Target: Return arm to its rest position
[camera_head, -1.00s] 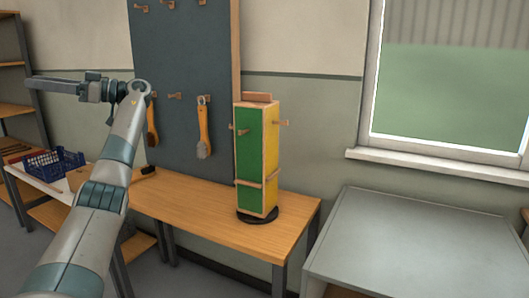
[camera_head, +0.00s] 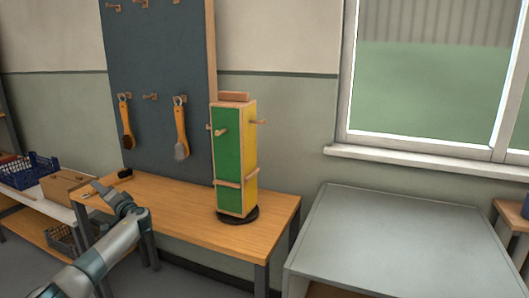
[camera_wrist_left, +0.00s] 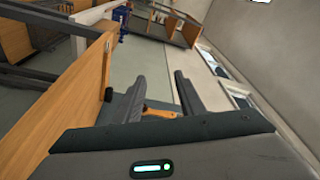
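My left arm enters the head view from the lower left, low in front of the wooden bench (camera_head: 215,212). Its gripper (camera_head: 98,188) is small there, near the bench's left end. In the left wrist view the two dark fingers (camera_wrist_left: 160,78) stand apart, with a gap between them. An orange-handled item (camera_wrist_left: 160,112) shows in that gap, partly hidden; I cannot tell its distance, but the fingers do not look closed on it. My right gripper is not in view.
A green and yellow block tower (camera_head: 228,150) with pegs stands on the bench. Two brushes (camera_head: 181,128) hang on the dark pegboard (camera_head: 160,60). A blue crate (camera_head: 30,170) and a cardboard box (camera_head: 62,187) are at left. A grey table (camera_head: 400,240) is at right.

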